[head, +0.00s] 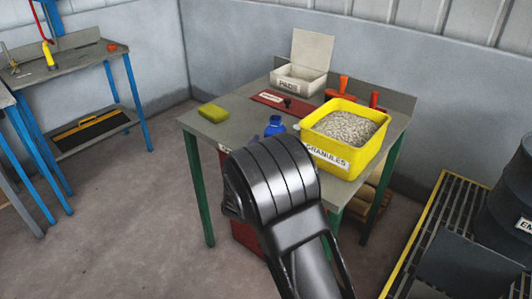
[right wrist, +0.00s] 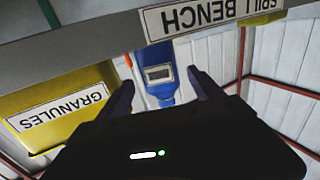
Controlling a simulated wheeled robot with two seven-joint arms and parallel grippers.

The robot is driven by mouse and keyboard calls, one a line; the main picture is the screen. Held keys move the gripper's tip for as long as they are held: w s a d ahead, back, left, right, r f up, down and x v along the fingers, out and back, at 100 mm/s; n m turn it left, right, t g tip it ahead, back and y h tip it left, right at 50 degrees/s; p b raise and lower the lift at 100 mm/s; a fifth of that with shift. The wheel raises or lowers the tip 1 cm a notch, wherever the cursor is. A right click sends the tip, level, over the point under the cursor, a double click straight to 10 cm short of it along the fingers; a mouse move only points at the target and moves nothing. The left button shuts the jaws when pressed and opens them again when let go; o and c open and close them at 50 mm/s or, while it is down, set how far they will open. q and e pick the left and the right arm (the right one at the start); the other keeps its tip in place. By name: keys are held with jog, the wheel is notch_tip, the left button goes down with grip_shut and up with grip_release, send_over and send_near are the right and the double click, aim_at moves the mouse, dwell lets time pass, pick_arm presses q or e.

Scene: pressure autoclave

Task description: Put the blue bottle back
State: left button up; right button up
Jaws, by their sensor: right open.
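The blue bottle (head: 274,126) stands on the grey bench (head: 226,131) in the head view, left of the yellow granules tub; my black right arm hides its lower part. In the right wrist view, which looks upside down, the bottle (right wrist: 154,92) has a pale label and shows between the two dark fingers of my right gripper (right wrist: 162,78). The fingers are open, with a gap on either side of the bottle. How far they reach along it is hard to tell. My left gripper is not in view.
The yellow granules tub (head: 318,150) stands close to the right of the bottle. A white pads box (head: 297,84), a red-brown plate (head: 272,99) and red-handled tools (head: 343,85) are behind. A yellow-green sponge (head: 212,113) lies left. The SPILL BENCH edge (right wrist: 90,48) crosses the wrist view.

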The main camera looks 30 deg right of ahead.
jog(key=v, duration=0.4)
jog(key=shift+s+a, duration=0.2)
jog(key=shift+a, duration=0.05)
jog(key=shift+f, duration=0.1)
